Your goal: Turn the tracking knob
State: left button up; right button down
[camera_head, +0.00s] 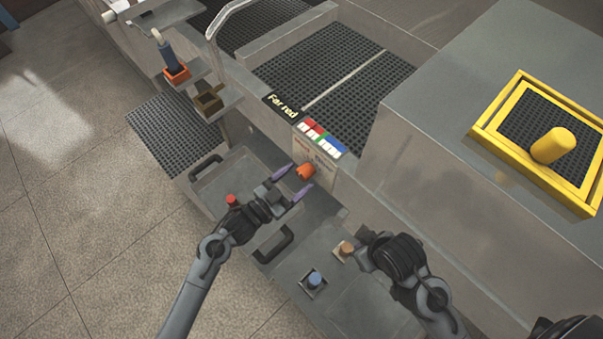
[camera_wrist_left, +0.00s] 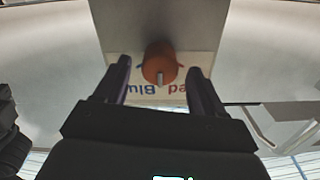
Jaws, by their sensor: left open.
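The tracking knob (camera_head: 306,171) is a small orange knob on the front panel below a coloured label. My left gripper (camera_head: 293,182) is open in front of it, its two purple fingers spread to either side. In the left wrist view the orange knob (camera_wrist_left: 160,62) sits between and beyond the open fingertips (camera_wrist_left: 158,78), with a gap on each side. A panel with upside-down lettering, partly reading "Blue", shows behind the knob. My right arm is at the lower right in the head view; its fingertips cannot be made out.
A red button (camera_head: 232,200), a blue button (camera_head: 314,280) and an orange button (camera_head: 345,249) sit on the lower surfaces. Black handles (camera_head: 273,246) stick up nearby.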

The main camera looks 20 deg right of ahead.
pick_arm(q)
jog(key=shift+x, duration=1.2)
jog(key=c, duration=1)
jog(key=shift+c, duration=0.2)
